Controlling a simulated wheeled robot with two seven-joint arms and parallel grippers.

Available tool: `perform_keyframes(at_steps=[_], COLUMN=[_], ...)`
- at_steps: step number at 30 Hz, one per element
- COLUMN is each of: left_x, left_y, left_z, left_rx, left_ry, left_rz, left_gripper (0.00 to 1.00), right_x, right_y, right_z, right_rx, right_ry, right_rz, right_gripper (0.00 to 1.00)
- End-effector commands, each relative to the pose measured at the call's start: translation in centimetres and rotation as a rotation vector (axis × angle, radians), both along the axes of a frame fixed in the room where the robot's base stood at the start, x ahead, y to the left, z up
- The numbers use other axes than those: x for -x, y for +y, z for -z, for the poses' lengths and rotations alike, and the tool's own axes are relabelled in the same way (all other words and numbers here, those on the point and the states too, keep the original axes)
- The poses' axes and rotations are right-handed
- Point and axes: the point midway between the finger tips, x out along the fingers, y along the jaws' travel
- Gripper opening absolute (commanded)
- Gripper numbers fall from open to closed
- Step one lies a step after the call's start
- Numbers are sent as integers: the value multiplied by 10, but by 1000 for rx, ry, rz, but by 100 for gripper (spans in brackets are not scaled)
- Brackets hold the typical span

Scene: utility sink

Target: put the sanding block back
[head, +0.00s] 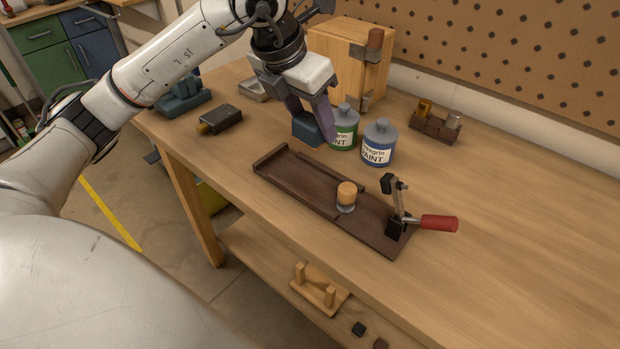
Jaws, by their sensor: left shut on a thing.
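My left gripper (314,115) reaches in over the bench from the upper left and points down. It is shut on a dark blue block (307,128), which looks like the sanding block. The gripper holds it just left of the green-labelled paint can and beyond the left end of a dark brown wooden board. The fingers hide part of the block, and I cannot tell how far above the bench it is. My right gripper is not in view.
The brown board (295,180) carries a small orange-topped jar (346,195) and a red-handled clamp (438,223). Green (343,130) and blue (379,145) paint cans stand beside the gripper. A wooden box (345,60) stands behind. The bench's right side is clear. A pegged wooden stand (320,292) sits on the lower shelf.

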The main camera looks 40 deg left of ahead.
Motion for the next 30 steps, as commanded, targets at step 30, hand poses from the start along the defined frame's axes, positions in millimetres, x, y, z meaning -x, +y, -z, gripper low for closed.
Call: perform_keyframes(at_steps=[30], left_x=[-1], left_y=[4], left_z=[98], left_rx=[4], left_ry=[0], left_rz=[-57], left_gripper=[26], right_x=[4], right_y=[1], right_z=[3], right_rx=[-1], right_ry=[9], right_rz=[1], right_gripper=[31])
